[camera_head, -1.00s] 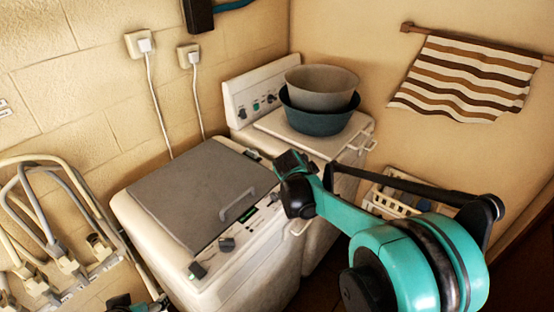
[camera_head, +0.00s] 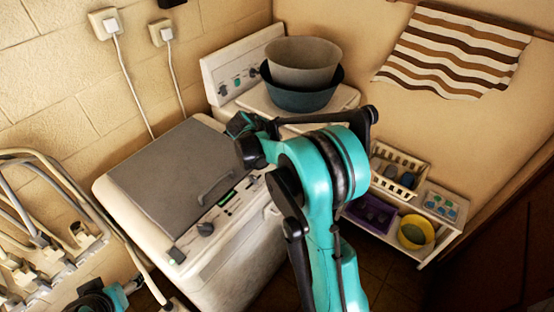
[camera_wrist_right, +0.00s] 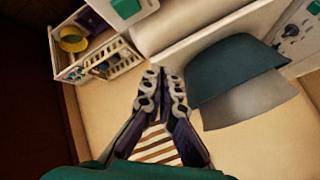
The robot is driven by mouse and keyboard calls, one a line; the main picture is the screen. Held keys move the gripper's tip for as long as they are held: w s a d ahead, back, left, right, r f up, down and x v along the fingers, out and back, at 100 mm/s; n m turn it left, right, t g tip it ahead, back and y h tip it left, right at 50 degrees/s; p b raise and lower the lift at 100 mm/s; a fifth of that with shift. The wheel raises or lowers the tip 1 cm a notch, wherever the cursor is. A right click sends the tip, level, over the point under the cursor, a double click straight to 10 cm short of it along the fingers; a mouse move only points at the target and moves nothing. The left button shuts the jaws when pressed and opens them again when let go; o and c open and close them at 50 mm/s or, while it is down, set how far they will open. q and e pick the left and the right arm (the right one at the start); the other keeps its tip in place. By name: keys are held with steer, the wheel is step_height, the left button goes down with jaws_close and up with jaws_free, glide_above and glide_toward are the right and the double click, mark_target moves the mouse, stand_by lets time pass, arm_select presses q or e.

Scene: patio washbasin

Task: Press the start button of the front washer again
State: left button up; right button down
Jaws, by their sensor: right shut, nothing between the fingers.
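The front washer (camera_head: 228,262) is the nearer white machine with a grey lid (camera_head: 165,180) in the head view. I cannot tell which control is the start button. My right gripper (camera_wrist_right: 166,76) is shut and empty in the right wrist view, apart from the washer's controls. In the head view my right arm covers the washer's right end, and I cannot make out its fingertips. My left gripper does not show clearly.
A second washer (camera_head: 236,72) behind bears two stacked basins (camera_head: 303,62). A shelf at right holds a white basket (camera_head: 398,170), a purple bin (camera_head: 370,213) and a yellow bowl (camera_head: 416,232). A striped towel (camera_head: 455,50) hangs on the wall. Metal frames stand at left.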

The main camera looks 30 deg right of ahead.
steer(key=shift+f+b, duration=2.9)
steer(key=shift+f, duration=1.3)
steer(key=shift+f+b, duration=0.45)
steer(key=shift+f+b, duration=0.4)
steer(key=shift+f, duration=0.05)
steer(key=shift+r, duration=0.15)
steer(key=shift+r+p, duration=0.6)
steer(key=shift+r, duration=0.2)
